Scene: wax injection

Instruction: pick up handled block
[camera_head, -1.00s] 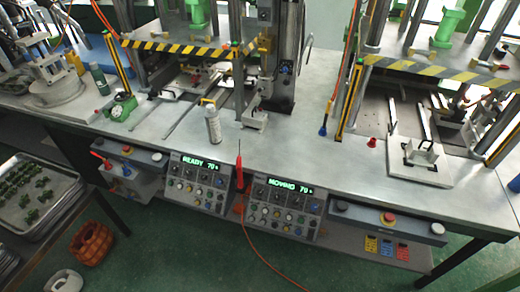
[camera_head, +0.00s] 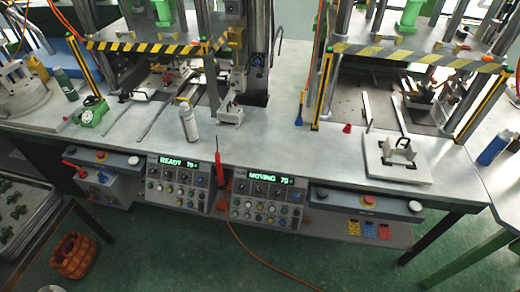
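A pale square block with black handle-like brackets on top (camera_head: 397,163) lies flat on the right part of the metal workbench (camera_head: 330,155). It looks like the handled block. It sits in front of the right press, near the bench's front edge, with two rods reaching back from it. Nothing is holding it. Neither of my grippers shows in the head view.
Two presses with striped guard bars (camera_head: 420,57) stand over the bench. A spray can (camera_head: 188,122) and a small red cap (camera_head: 347,129) stand on it. Control panels (camera_head: 265,200) line its front. A blue bottle (camera_head: 493,149) is on the green-legged table at right.

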